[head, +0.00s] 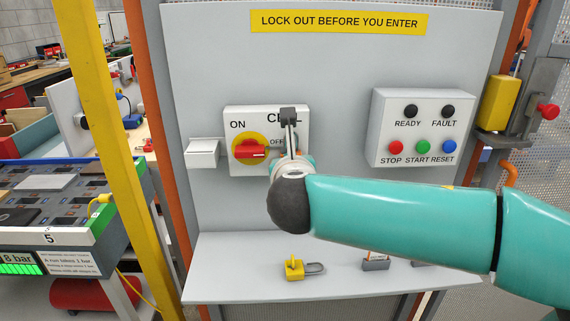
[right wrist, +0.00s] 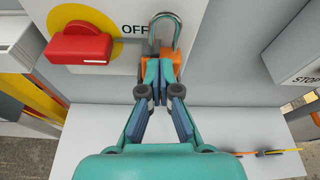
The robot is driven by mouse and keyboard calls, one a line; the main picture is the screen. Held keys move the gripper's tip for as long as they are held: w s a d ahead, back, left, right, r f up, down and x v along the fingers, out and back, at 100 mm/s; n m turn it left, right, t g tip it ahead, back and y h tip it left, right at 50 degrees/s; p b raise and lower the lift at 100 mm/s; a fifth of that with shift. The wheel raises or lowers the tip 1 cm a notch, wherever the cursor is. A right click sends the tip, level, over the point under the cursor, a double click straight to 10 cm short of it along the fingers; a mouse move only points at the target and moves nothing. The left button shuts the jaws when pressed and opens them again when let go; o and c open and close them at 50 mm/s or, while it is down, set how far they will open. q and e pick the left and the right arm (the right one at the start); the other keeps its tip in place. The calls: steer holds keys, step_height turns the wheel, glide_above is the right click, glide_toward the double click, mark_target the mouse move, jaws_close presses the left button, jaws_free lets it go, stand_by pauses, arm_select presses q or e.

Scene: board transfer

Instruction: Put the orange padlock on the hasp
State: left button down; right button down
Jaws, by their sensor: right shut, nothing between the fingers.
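The orange padlock (right wrist: 172,57) is upright by the OFF mark in the right wrist view, its teal-grey shackle (right wrist: 166,17) pointing up. A small grey piece, perhaps the hasp (right wrist: 150,47), shows at the shackle's left leg. I cannot tell whether the shackle passes through it or is closed. My right gripper (right wrist: 160,76) is shut and empty, its fingertips just in front of the padlock body, covering part of it. I cannot tell if they touch. In the head view my right arm hides the padlock. My left gripper is not in view.
The red switch handle (head: 250,152) lies level on its yellow disc, left of the padlock. A white box (head: 203,152) is further left. The button box (head: 420,130) is on the right. A yellow padlock (head: 293,269) and small grey holders (head: 375,264) are on the shelf (head: 225,268) below.

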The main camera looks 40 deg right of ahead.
steer(key=f+v, duration=0.1)
steer(key=v, duration=1.3)
steer(key=a+f+m+g+y+p, duration=0.1)
steer(key=a+f+m+g+y, duration=0.15)
steer(key=f, duration=0.75)
steer(key=a+f+m+g+y, duration=0.2)
steer(key=a+f+g, duration=0.2)
steer(key=f, duration=0.7)
steer(key=a+f+m+g+y+p, duration=0.1)
steer(key=a+f+m+g+y, duration=0.2)
steer(key=f, duration=0.7)
steer(key=s+a+f+m+y, duration=0.1)
steer(key=s+f+m, duration=0.2)
steer(key=f+m, duration=0.5)
steer(key=s+a+f+m+g+y+p, duration=0.1)
steer(key=s+f+m+y, duration=0.1)
steer(key=f+m, duration=0.5)
steer(key=s+a+f+m+g+y, duration=0.1)
steer(key=s+f+m, duration=0.3)
steer(key=f+m, duration=0.4)
steer(key=shift+s+a+f+m+y, duration=0.3)
steer(key=shift+s+m+y, duration=0.1)
steer(key=shift+m, duration=0.85)
